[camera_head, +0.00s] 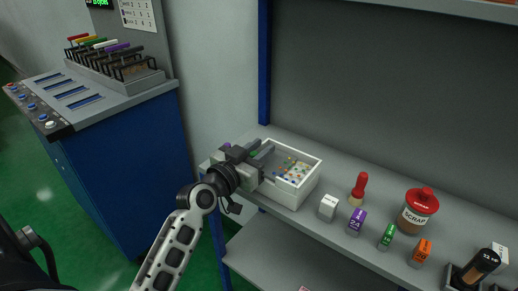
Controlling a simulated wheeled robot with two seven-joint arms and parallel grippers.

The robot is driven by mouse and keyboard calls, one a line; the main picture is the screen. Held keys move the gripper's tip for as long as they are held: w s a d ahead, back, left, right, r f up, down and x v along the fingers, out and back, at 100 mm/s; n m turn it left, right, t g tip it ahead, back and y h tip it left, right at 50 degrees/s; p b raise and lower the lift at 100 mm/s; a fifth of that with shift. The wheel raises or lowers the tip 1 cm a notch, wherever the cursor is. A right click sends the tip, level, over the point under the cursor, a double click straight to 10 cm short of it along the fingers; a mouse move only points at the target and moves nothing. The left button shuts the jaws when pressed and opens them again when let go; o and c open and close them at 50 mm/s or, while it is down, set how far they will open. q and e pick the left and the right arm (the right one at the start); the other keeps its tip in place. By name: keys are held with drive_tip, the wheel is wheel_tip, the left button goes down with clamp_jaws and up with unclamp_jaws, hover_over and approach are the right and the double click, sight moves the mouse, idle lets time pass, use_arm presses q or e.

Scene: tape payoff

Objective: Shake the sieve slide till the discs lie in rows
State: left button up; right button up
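A white open box (292,193) stands on the grey shelf. Small coloured discs (292,169) lie scattered on the pale surface inside it, at its right part. They are too small to tell whether they form rows. My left gripper (260,158) is at the left end of the box, with its grey fingers reaching over or into that end. Its body hides that end of the box, and any slide handle there. I cannot tell whether the fingers are closed on anything. My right gripper is not in view.
Right of the box stand a white block (328,207), a red-topped tool (359,188), purple (356,222), green (388,236) and orange (421,252) labelled blocks, and a red-lidded SCRAP jar (417,212). A blue cabinet (130,165) with coloured-handled racks stands left. A blue post (264,65) rises behind.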

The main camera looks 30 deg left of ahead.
use_arm(q)
clamp_jaws()
drive_tip(key=shift+s+d+p, duration=0.1)
drive_tip(key=shift+d+p, duration=0.7)
drive_tip(key=shift+d, duration=0.55)
drive_tip(key=shift+o, duration=2.4)
unclamp_jaws()
drive_tip(key=s+a+b, duration=0.1)
drive_tip(key=s+b, duration=0.1)
drive_tip(key=s, duration=1.4)
drive_tip(key=shift+a, duration=0.15)
